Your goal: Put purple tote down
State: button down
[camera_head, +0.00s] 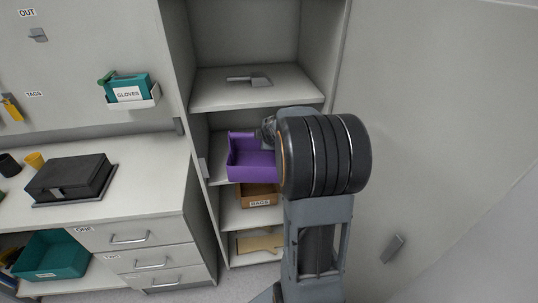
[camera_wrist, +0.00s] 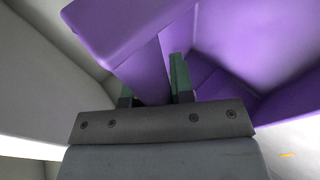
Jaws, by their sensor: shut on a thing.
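The purple tote (camera_head: 250,164) is an open-topped bin at the middle level of the open shelf unit in the head view. My gripper is shut on the tote's wall, with a finger on each side of it, as the wrist view (camera_wrist: 156,82) shows. The tote (camera_wrist: 115,28) fills the upper part of that view and looks tilted there. In the head view my wrist and arm hide the tote's right side and my fingertips. I cannot tell whether its base touches the shelf board (camera_head: 218,172).
A shelf above (camera_head: 225,92) holds a grey scoop-like tool (camera_head: 250,79). A counter with a black case (camera_head: 68,178) stands left; a cabinet door or panel (camera_head: 430,130) is at right.

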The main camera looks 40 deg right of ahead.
jog(key=b, duration=0.3)
send_over(269, 156)
jog(key=f, duration=0.5)
jog(key=shift+a, duration=0.2)
jog(key=f+b, duration=0.3)
jog(key=shift+w+d+f, duration=0.1)
jog(key=shift+d+f, duration=0.1)
jog(key=shift+f, duration=0.15)
jog(key=c, duration=1)
grip_release()
